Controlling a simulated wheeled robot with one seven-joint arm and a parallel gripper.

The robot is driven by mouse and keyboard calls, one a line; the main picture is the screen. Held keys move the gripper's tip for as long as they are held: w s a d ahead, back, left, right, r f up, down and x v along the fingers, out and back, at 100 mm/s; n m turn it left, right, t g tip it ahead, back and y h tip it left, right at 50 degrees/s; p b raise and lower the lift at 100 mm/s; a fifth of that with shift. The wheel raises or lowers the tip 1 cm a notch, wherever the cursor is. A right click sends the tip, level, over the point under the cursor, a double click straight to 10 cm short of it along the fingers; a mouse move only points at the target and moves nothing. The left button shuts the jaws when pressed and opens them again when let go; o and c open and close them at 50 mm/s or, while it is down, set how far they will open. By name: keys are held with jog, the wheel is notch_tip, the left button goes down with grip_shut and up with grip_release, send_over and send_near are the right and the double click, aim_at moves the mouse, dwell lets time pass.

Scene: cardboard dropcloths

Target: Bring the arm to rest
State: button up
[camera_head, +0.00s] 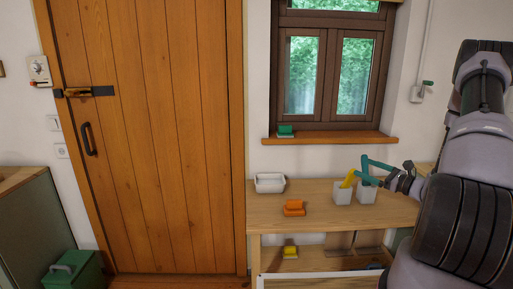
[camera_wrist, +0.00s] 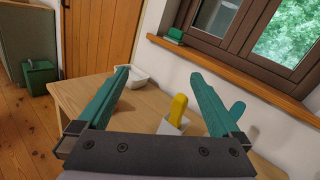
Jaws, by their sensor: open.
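My gripper (camera_head: 363,168) has teal fingers and is open above the right part of the wooden table (camera_head: 330,222). In the wrist view its two fingers (camera_wrist: 160,73) stand wide apart with nothing between them touching. My arm reaches in from the right edge of the head view. A white cup (camera_head: 342,196) with a yellow item (camera_head: 349,178) in it stands just below and left of the fingers. A second white cup (camera_head: 366,194) stands beside it, partly hidden by my gripper.
A white dish (camera_head: 270,183) and an orange block-like thing (camera_head: 293,207) rest on the table. A yellow item (camera_head: 290,252) lies on the lower shelf. A green item (camera_head: 286,131) sits on the window sill (camera_head: 325,138). A green box (camera_head: 73,272) stands on the floor at left.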

jog(key=s+a+r+n+g, duration=0.6)
jog(key=a+r+n, duration=0.1)
jog(key=a+r, duration=0.2)
jog(key=s+a+r+n+g, duration=0.6)
jog(key=s+a+r+n, duration=0.1)
jog(key=a+r, duration=0.2)
jog(key=s+d+r+n+t+h, duration=0.2)
jog(key=s+r+n+t+h, duration=0.2)
jog(key=s+r+n+h, duration=0.3)
jog(key=s+r+h, duration=0.2)
jog(key=s+r, duration=0.3)
jog(key=s, duration=0.2)
jog(key=shift+s+r+n+t, duration=0.2)
jog(key=shift+s+n+t, duration=0.1)
jog(key=shift+s+t, duration=0.1)
